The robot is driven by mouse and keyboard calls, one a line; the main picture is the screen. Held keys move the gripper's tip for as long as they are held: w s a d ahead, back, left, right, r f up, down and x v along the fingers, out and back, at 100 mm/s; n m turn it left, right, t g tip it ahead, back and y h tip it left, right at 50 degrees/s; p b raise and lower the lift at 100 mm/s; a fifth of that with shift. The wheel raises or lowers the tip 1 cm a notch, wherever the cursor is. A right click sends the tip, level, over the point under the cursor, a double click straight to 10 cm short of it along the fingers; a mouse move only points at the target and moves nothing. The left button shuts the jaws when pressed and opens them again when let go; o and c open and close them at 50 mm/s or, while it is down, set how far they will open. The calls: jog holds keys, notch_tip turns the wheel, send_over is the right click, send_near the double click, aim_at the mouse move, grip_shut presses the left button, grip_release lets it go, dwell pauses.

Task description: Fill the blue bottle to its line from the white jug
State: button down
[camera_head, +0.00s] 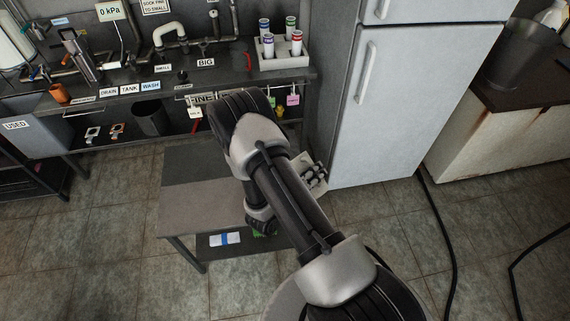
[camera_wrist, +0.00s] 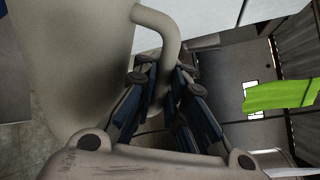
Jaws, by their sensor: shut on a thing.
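The pale jug (camera_wrist: 80,60) fills the left of the wrist view, with its curved handle (camera_wrist: 170,35) reaching down between my fingers. My gripper (camera_wrist: 163,95) is shut on that handle. In the head view my arm hides the jug, and only part of what looks like my gripper shows beside the forearm. A white bottle with a blue band (camera_head: 268,46) stands in a white rack (camera_head: 270,64) on the back counter. I cannot tell whether it is the task's blue bottle. No fill line can be made out.
A low grey table (camera_head: 195,183) stands below my arm, with a blue-and-white item (camera_head: 225,239) on its lower shelf. A bright green thing (camera_wrist: 280,94) shows at right in the wrist view. A white fridge (camera_head: 405,110) stands right of the counter. Black cables cross the right floor.

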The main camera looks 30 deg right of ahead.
aim_at(322, 182)
jog(key=shift+w+a+r+n+p, duration=0.1)
jog(key=shift+w+r+n+p, duration=0.3)
jog(key=shift+r+p, duration=0.25)
dwell(0.9)
jog(key=shift+f, duration=0.1)
jog(key=f+b, duration=0.1)
jog(key=b, duration=0.1)
jog(key=s+f+m+t+b, duration=0.1)
jog(key=f+b, duration=0.1)
jog(key=s+d+f+m+b, duration=0.1)
jog(key=f+b, duration=0.1)
jog(key=shift+t, duration=0.3)
jog(key=shift+r, duration=0.35)
jog(key=shift+s+f+m+b, duration=0.25)
jog(key=shift+f+m+b, duration=0.25)
jog(key=shift+f+b, duration=0.25)
jog(key=s+f+m+t, duration=0.1)
jog(key=s+f+m, duration=0.2)
jog(key=f, duration=0.2)
jog(key=s+d+f+m+t+b, duration=0.1)
jog(key=s+f+m, duration=0.1)
jog(key=f+m, duration=0.2)
jog(key=shift+s+d+f+t, duration=0.15)
jog(key=shift+s+f+t, duration=0.25)
jog(key=shift+f, duration=0.7)
